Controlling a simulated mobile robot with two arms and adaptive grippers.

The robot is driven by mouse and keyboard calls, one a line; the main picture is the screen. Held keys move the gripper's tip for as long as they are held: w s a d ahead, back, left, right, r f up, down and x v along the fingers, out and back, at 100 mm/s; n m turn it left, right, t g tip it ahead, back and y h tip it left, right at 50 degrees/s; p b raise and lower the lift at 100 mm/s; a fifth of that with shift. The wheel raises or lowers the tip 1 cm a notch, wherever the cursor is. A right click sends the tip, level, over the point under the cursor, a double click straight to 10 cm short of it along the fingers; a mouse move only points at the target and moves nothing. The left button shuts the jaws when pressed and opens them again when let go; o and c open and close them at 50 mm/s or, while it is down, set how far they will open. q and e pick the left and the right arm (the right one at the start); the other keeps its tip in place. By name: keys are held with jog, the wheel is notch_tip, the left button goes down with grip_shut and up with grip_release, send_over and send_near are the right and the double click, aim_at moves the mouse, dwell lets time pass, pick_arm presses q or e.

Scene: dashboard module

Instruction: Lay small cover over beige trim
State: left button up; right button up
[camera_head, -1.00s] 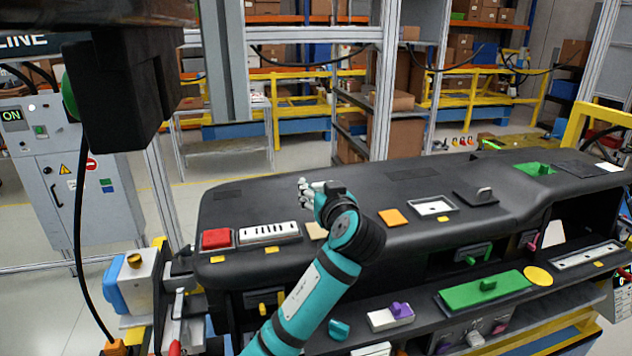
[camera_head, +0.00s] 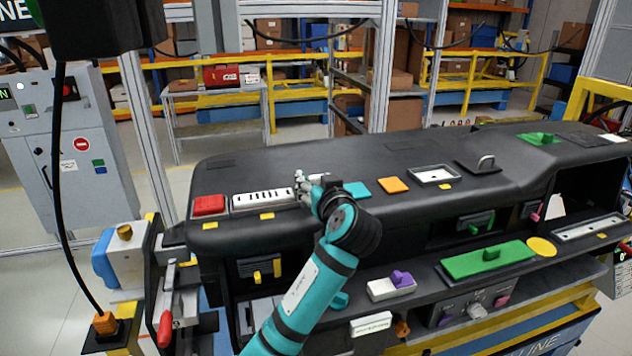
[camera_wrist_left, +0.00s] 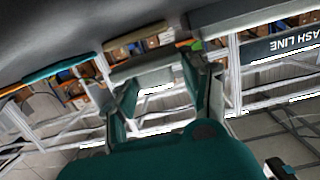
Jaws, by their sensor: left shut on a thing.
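My left gripper (camera_head: 312,188) is over the near top of the black dashboard (camera_head: 300,160), between the white slotted panel and the teal tile (camera_head: 359,189). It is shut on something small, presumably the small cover. In the left wrist view a grey piece (camera_wrist_left: 150,72) shows between the teal fingers, close under the dashboard surface. In the head view the fingers and wrist hide it. The beige trim is hidden in the head view behind my gripper; I cannot tell whether the held piece touches it. My right gripper is out of view.
A red block (camera_head: 208,205) and the white slotted panel (camera_head: 264,199) lie left of the gripper. An orange tile (camera_head: 392,185) and a white frame (camera_head: 433,175) lie right. A lower shelf holds a green plate (camera_head: 487,259).

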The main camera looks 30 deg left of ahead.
pick_arm(q)
jog(key=shift+a+f, duration=0.1)
jog(key=shift+a, duration=0.05)
jog(key=shift+f+b, duration=0.5)
jog(key=shift+f, duration=0.1)
dwell(0.6)
jog(key=o, duration=1.1)
jog(key=shift+w, duration=0.15)
jog(key=shift+s+d, duration=0.2)
jog(key=v, duration=1.1)
jog(key=shift+s+d, duration=0.15)
jog(key=shift+d, duration=0.2)
